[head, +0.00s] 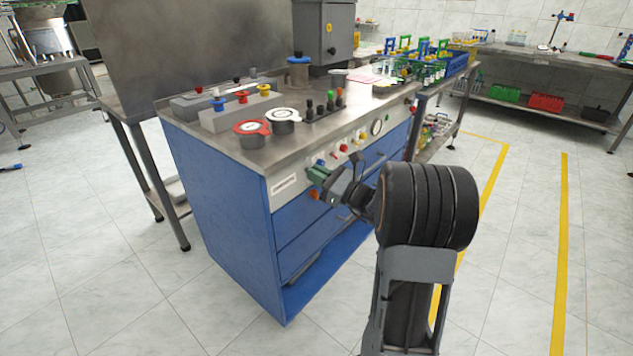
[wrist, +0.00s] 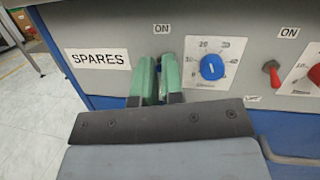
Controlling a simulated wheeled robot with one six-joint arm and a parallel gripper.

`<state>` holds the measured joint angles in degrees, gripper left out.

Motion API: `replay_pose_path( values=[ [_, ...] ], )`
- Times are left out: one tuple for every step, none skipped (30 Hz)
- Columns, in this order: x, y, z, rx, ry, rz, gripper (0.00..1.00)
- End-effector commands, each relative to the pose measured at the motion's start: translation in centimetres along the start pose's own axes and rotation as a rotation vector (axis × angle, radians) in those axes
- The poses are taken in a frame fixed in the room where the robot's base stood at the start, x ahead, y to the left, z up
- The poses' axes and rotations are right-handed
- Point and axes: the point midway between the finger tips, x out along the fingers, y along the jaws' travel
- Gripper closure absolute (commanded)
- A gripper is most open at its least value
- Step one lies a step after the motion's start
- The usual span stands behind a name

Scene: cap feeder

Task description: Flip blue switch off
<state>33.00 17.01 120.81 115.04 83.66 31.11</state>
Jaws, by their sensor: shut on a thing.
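My gripper's green fingers (wrist: 157,82) are at the front panel (wrist: 115,32), just right of the SPARES label and below an ON label (wrist: 161,29). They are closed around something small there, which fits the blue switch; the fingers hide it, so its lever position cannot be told. In the head view my gripper (head: 319,174) reaches the left part of the blue cabinet's control strip.
A blue dial (wrist: 212,67) sits just right of the fingers. A red switch (wrist: 271,74) and a red dial (wrist: 315,74) are farther right. The blue cabinet (head: 215,195) carries red and white lidded jars on its top. Floor in front is clear.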

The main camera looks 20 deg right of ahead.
Motion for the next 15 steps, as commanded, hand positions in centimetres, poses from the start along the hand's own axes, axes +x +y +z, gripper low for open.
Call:
replay_pose_path(
  values=[
    [-0.15,0.13,-0.84,-0.003,-0.031,-0.002,1.00],
    [-0.16,0.14,-0.88,-0.007,-0.051,-0.003,1.00],
    [-0.16,0.15,-0.95,-0.011,-0.077,-0.006,1.00],
    [-0.16,0.15,-1.00,-0.013,-0.096,-0.008,1.00],
    [-0.16,0.17,-1.04,-0.016,-0.114,-0.009,1.00],
    [-0.15,0.17,-1.08,-0.019,-0.137,-0.012,1.00],
    [-0.14,0.19,-1.10,-0.022,-0.154,-0.012,1.00],
    [-0.13,0.19,-1.10,-0.025,-0.170,-0.014,1.00],
    [-0.12,0.20,-1.12,-0.029,-0.189,-0.016,1.00],
    [-0.12,0.21,-1.13,-0.031,-0.203,-0.017,1.00],
    [-0.11,0.18,-1.14,-0.032,-0.216,-0.019,1.00],
    [-0.11,0.18,-1.15,-0.035,-0.232,-0.020,1.00],
    [-0.11,0.19,-1.16,-0.036,-0.242,-0.020,1.00],
    [-0.10,0.17,-1.17,-0.038,-0.251,-0.022,1.00],
    [-0.10,0.16,-1.16,-0.040,-0.262,-0.024,1.00]
  ],
)
